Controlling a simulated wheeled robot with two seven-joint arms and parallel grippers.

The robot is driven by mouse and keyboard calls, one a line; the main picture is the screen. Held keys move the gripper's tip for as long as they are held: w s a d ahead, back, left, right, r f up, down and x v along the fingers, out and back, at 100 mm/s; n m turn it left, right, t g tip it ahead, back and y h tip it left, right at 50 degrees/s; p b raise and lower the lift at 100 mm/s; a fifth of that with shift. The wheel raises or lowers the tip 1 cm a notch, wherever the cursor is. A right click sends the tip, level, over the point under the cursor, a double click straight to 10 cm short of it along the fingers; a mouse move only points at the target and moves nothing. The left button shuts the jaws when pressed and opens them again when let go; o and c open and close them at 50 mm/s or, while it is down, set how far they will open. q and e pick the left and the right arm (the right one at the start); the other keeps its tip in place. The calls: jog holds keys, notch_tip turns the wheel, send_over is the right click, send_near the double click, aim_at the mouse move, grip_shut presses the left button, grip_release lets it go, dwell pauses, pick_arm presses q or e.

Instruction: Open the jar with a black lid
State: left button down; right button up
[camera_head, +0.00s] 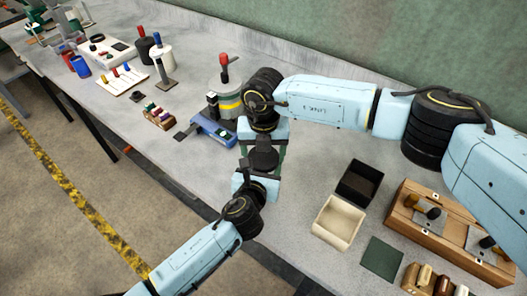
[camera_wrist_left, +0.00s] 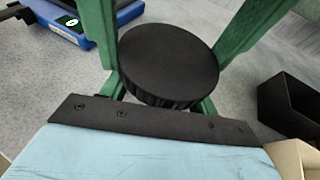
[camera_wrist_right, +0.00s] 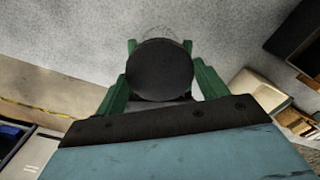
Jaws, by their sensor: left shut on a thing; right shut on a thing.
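The jar's round black lid (camera_head: 264,158) shows in the head view between my two facing grippers. It also shows from above in the left wrist view (camera_wrist_left: 168,60) and the right wrist view (camera_wrist_right: 160,70). My right gripper (camera_head: 265,145) comes from the far side and sits higher, its green fingers on either side of the lid. My left gripper (camera_head: 258,170) comes from the near side and sits lower, its fingers around the jar below the lid. A faint clear outline beyond the lid (camera_wrist_right: 165,35) looks like glass. The jar body is mostly hidden.
A blue device (camera_head: 212,133) stands left of the grippers. A black box (camera_head: 358,183) and a cream box (camera_head: 338,222) lie to the right, with a dark green mat (camera_head: 382,252) and a wooden rack (camera_head: 450,235). Several bottles and tools stand at the far left.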

jog(key=n, duration=0.6)
jog(key=o, duration=1.1)
jog(key=shift+s+a, duration=0.1)
jog(key=shift+s, duration=0.05)
